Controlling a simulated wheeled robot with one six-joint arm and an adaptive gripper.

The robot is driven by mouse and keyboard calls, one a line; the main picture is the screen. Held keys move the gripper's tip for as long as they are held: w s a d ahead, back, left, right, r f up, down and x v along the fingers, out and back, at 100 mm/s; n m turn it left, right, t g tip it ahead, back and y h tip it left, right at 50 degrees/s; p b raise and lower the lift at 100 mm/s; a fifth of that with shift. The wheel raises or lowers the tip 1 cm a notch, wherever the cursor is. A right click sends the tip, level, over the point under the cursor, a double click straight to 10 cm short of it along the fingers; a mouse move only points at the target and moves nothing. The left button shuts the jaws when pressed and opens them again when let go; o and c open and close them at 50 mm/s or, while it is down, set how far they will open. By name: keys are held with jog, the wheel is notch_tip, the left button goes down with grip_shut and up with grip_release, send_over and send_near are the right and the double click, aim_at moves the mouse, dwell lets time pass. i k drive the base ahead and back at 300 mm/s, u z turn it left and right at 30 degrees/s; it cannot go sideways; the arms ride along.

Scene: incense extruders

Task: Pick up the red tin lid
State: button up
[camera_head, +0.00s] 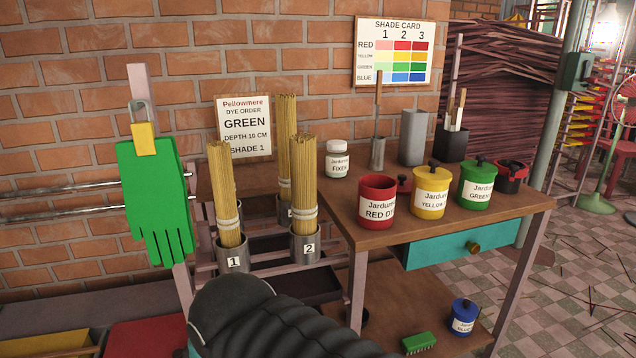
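My arm's black links rise at the bottom centre, left of the table. My gripper's fingertips do not show, so I cannot see whether it is open or shut.
On the wooden table (478,218) stand lidded yellow (430,200) and green (476,190) tins, a fixer jar (338,160) and grey containers behind. Numbered pots (233,258) with tall stick bundles stand at left. A blue tin (462,318) and green brush (419,343) are on the shelf below.

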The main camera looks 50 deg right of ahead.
aim_at(404, 186)
jog(key=u, duration=0.6)
jog(key=k, duration=1.35)
jog(key=z, duration=1.6)
jog(key=i, duration=0.35)
